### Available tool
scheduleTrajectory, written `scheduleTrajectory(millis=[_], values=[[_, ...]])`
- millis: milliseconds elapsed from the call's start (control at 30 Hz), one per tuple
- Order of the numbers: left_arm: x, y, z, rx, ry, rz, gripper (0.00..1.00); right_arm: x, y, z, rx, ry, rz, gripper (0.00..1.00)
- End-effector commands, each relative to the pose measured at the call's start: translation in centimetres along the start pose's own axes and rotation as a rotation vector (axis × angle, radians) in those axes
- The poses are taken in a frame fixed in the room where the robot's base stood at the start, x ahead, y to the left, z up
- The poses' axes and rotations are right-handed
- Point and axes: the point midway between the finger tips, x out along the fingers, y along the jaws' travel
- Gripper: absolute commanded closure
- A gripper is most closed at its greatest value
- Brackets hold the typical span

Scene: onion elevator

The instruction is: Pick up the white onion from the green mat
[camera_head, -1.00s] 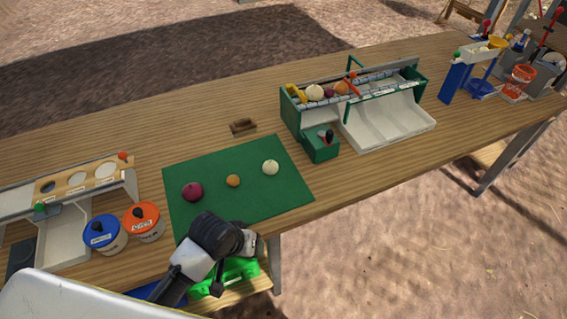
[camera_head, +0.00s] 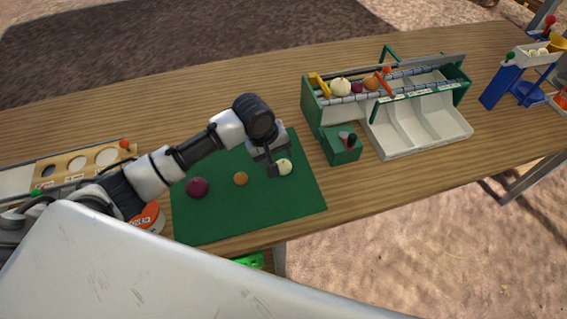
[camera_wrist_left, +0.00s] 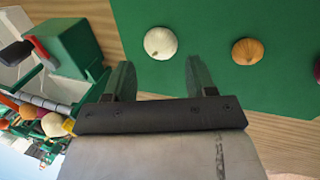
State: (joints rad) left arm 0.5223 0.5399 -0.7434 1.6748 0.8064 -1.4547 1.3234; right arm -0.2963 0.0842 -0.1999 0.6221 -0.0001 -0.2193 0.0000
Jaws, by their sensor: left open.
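The white onion (camera_head: 285,167) lies on the right part of the green mat (camera_head: 218,219). A small orange-brown onion (camera_head: 241,179) and a dark red onion (camera_head: 197,187) lie to its left on the mat. My left gripper (camera_head: 277,164) is just above and beside the white onion, with its fingers pointing down. In the left wrist view the fingers (camera_wrist_left: 157,80) are apart with nothing between them. The white onion (camera_wrist_left: 160,43) is beyond the fingertips there, a little left of centre. My right gripper is not in view.
A green and white sorting machine (camera_head: 418,128) with vegetables on its rollers stands right of the mat, its green box (camera_head: 342,150) close to the mat's edge. A wooden tray with round holes (camera_head: 80,168) and an orange-lidded tub (camera_head: 151,219) are at the left.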

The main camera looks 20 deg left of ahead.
Motion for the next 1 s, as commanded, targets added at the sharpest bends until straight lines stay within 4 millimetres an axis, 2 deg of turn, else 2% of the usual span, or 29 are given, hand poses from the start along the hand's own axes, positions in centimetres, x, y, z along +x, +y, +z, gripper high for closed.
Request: scheduleTrajectory(millis=[100,167,267,433,600,867,900,1000], values=[[1.5,0.0,-0.1,0.000,0.001,0.000,0.44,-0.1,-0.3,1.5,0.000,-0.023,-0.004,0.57],[1.9,0.1,-0.1,0.002,0.002,0.001,0.44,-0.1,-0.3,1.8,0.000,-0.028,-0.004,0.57],[2.5,0.0,-0.2,0.001,0.002,0.000,0.44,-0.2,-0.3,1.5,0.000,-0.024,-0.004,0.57],[4.8,-0.1,-1.1,0.000,0.002,-0.001,0.44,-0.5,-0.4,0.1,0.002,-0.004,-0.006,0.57],[6.8,-0.1,-1.2,0.002,0.003,0.000,0.44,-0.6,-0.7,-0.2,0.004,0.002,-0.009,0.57],[7.2,-0.1,-1.2,0.003,0.004,0.003,0.44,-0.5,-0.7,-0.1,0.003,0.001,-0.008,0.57],[7.2,-0.1,-1.2,0.003,0.004,0.002,0.46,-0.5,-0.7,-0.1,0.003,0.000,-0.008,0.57],[7.2,-0.1,-1.2,0.003,0.004,0.002,0.61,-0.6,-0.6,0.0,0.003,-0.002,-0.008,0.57]])
